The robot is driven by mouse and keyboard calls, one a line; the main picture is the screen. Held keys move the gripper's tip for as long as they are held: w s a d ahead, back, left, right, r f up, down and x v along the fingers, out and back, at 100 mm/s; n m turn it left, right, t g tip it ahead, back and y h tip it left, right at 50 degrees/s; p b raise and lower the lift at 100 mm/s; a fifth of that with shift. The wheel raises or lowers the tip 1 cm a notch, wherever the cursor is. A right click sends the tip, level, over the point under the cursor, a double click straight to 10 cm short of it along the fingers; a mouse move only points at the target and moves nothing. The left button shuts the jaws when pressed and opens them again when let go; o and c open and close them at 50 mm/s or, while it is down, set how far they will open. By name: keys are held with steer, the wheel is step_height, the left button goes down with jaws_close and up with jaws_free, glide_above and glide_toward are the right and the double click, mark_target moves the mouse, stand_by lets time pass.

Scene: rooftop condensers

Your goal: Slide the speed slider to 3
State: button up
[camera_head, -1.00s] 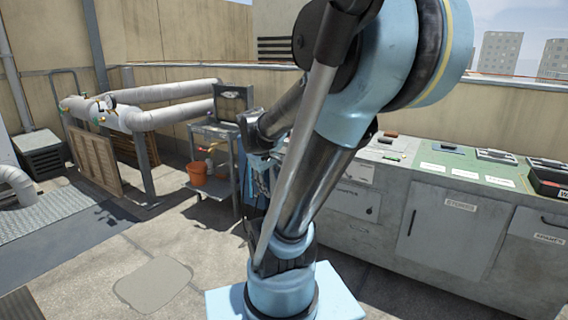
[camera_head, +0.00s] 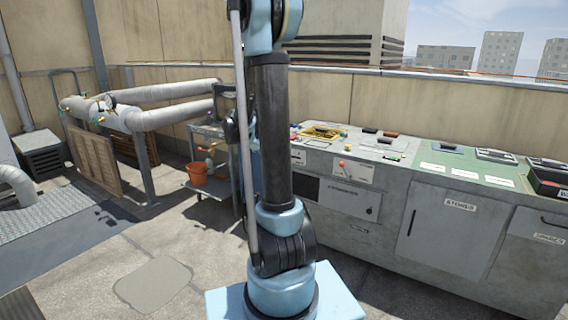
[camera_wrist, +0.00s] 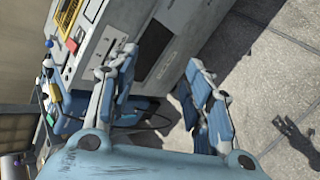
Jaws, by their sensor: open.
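A pale panel (camera_head: 353,172) with an orange-red knob (camera_head: 341,163) is on the upper front face of the grey cabinet in the head view. It may be the speed slider, but its markings are too small to read. A pale panel with a slot (camera_wrist: 108,50) shows in the wrist view, partly behind a finger. My gripper (camera_wrist: 161,60) is open, with its two blue-and-grey fingers apart and nothing seen between them. It points toward the cabinet's front and the floor, and appears apart from the cabinet. The gripper is out of the head view.
The long grey cabinet (camera_head: 390,235) carries a yellow-framed item (camera_head: 320,132), several small blocks and a black bin (camera_head: 548,182) on top. A cart (camera_head: 213,178) with an orange pot (camera_head: 197,173) stands left of my arm. Pipes (camera_head: 170,117) run behind. The floor in front is clear.

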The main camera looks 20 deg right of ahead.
steer(key=w+d+f+n+t+h, duration=0.1)
steer(key=w+f+n+h, duration=0.2)
steer(key=w, duration=0.4)
steer(key=w+d+f+n+h, duration=0.15)
steer(key=w+f, duration=0.25)
steer(key=w, duration=0.4)
steer(key=w+a+f+n+t+h, duration=0.1)
steer(key=w+f+n, duration=0.2)
steer(key=f, duration=0.3)
steer(key=w+f+n+t+h, duration=0.1)
steer(key=w+f+n+t, duration=0.15)
steer(key=w+f, duration=0.2)
steer(key=shift+g, duration=0.35)
steer(key=x, duration=1.6)
steer(key=shift+s+d+f, duration=0.1)
steer(key=shift+d+f, duration=0.15)
steer(key=shift+d, duration=0.25)
jaws_close()
